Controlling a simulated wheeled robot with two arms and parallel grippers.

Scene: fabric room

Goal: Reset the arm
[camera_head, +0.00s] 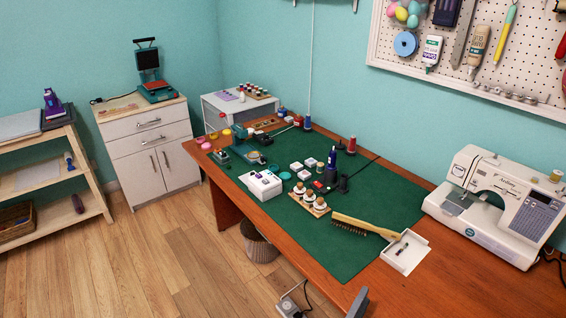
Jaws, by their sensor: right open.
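My right gripper (357,302) shows only as a grey fingertip at the bottom edge, over the near part of the wooden table (455,285). The rest of this gripper and its arm are out of the frame. It is apart from the things on the table, and nothing shows held in it. My left gripper and arm are not in view.
A green mat (345,255) holds jars, a white box (262,184) and a brush (362,227). A white tray (405,252) and sewing machine (497,205) stand to the right. A cabled device (291,306) and basket (260,243) are below the table edge.

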